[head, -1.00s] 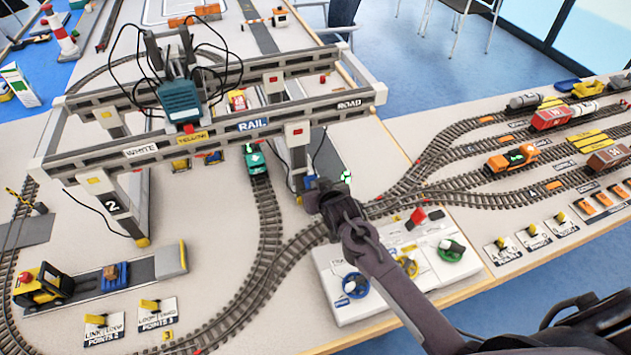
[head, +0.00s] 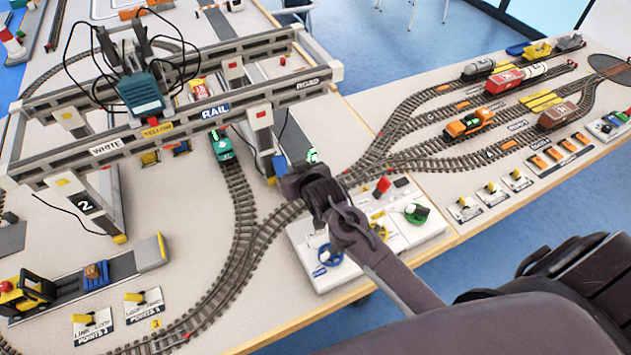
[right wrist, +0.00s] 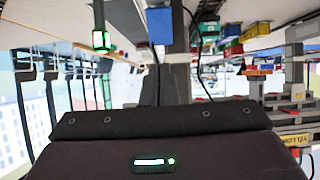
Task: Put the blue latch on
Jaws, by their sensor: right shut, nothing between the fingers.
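A small blue part (head: 280,163) sits low on the near right leg of the gantry crane; it also shows in the right wrist view (right wrist: 160,25), against the grey post. I cannot make out whether it is a latch or how it is set. A blue-ringed control (head: 330,255) is on the white panel in front. My right gripper (head: 292,186) is shut and empty, just in front of the blue part in the head view; whether they touch is unclear. Its fingertips are hard to see. My left gripper is out of view.
A green-lit post (head: 313,156) stands right beside my right gripper, also in the right wrist view (right wrist: 101,40). The white control panel (head: 300,240) lies under my arm. The gantry beam (head: 180,130) spans the track, with a green engine (head: 223,148) under it.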

